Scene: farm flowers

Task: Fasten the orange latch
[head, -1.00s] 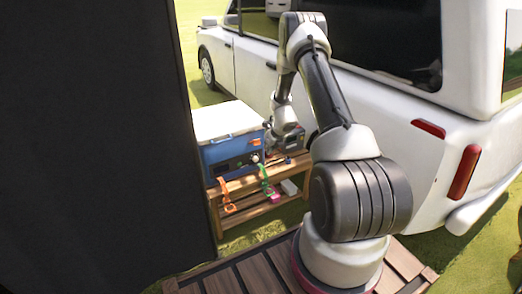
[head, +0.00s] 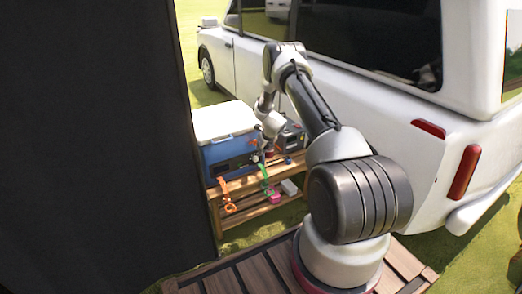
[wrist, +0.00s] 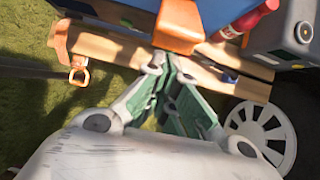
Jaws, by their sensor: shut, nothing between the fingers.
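The orange latch (wrist: 178,27) hangs on the front of the blue cooler (wrist: 218,22), at the top of the wrist view. In the head view the cooler (head: 228,152), with a white lid (head: 222,119), stands on a wooden bench; my arm hides most of the latch there. My gripper (wrist: 165,62) is shut and empty. In the wrist view its fingertips are close together just below the latch's lower edge. I cannot tell whether they touch it. In the head view my gripper (head: 267,152) is at the cooler's front right, small and unclear.
A dark box (head: 293,136) stands right of the cooler. A red object (wrist: 248,18) lies beside the latch. The white vehicle (head: 385,115) is close behind my arm.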

